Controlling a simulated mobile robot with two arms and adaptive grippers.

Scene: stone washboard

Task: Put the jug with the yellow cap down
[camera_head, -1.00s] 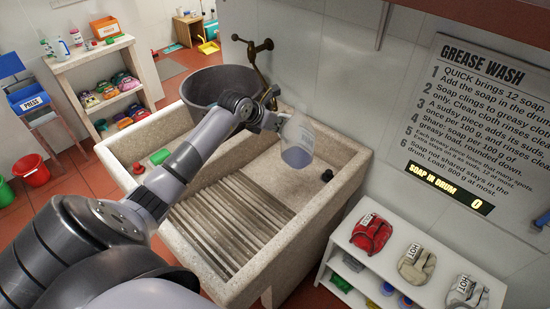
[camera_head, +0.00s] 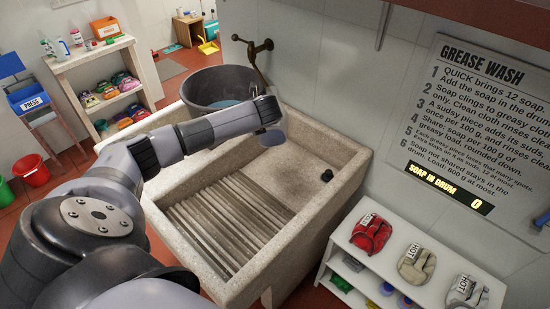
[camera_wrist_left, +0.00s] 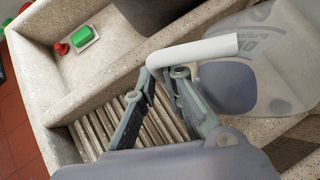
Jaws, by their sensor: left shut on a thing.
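A translucent jug (camera_wrist_left: 275,70) with blue-grey liquid and a white handle (camera_wrist_left: 205,50) fills the right of the left wrist view. My left gripper (camera_wrist_left: 172,78) is shut on that handle. In the head view my forearm hides most of the jug; a bit of its bluish part (camera_head: 271,137) shows below my wrist, above the stone sink (camera_head: 345,172). I cannot see its cap or the cap's colour. My right gripper is not in view.
A grey tub (camera_head: 205,92) with bluish content stands at the sink's back left, beside a brass tap (camera_head: 258,58). The sink has a ribbed washboard (camera_head: 228,220). A white shelf (camera_head: 400,262) with labelled bundles stands in front.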

